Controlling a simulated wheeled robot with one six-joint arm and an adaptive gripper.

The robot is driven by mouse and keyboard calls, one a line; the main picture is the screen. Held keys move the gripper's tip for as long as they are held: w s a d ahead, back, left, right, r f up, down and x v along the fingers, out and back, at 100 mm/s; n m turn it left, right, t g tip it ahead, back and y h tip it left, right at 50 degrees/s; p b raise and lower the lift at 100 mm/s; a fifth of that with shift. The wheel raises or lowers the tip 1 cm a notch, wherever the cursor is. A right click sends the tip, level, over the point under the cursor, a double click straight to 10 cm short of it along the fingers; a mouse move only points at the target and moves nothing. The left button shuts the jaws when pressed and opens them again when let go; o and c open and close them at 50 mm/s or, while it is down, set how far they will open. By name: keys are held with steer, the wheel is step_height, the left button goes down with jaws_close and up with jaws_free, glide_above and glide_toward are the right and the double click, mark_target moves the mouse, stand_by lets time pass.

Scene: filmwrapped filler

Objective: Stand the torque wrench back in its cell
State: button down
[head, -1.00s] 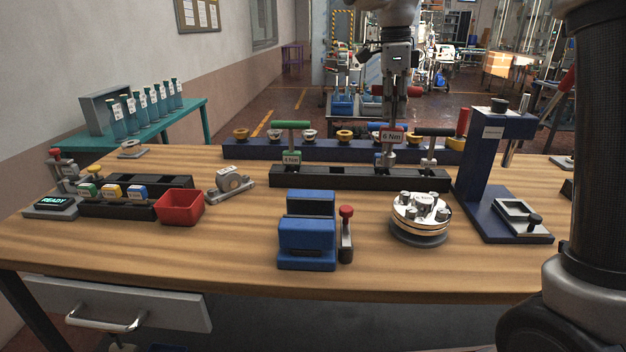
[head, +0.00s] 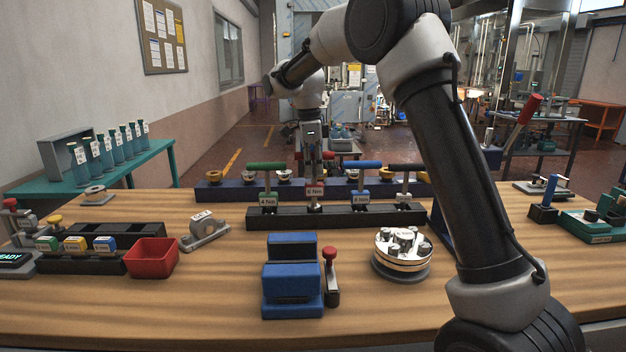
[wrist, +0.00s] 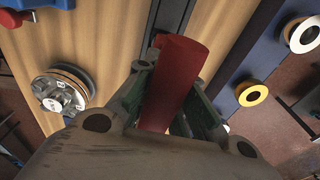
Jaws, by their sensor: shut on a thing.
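My gripper (head: 312,176) is shut on the torque wrench with the red handle, labelled 6 Nm (head: 314,190). The wrench hangs upright over the black rack (head: 385,217), between the green-handled 4 Nm wrench (head: 266,182) and the blue-handled wrench (head: 361,180). Its lower end is at the rack's top; I cannot tell whether it is inside a cell. A black-handled wrench (head: 405,182) stands at the rack's right end. In the wrist view the red handle (wrist: 178,75) lies between my gripper's fingers (wrist: 172,105). The cell itself is hidden.
A dark blue rail (head: 215,188) with several ringed pieces runs behind the rack. In front stand a blue block fixture (head: 292,283), a red-knobbed tool (head: 331,275) and a round silver fixture (head: 402,252). A red bin (head: 151,258) is left.

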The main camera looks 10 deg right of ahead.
mark_target(314, 183)
steer(key=shift+f, duration=1.4)
steer(key=c, duration=1.5)
jaws_free()
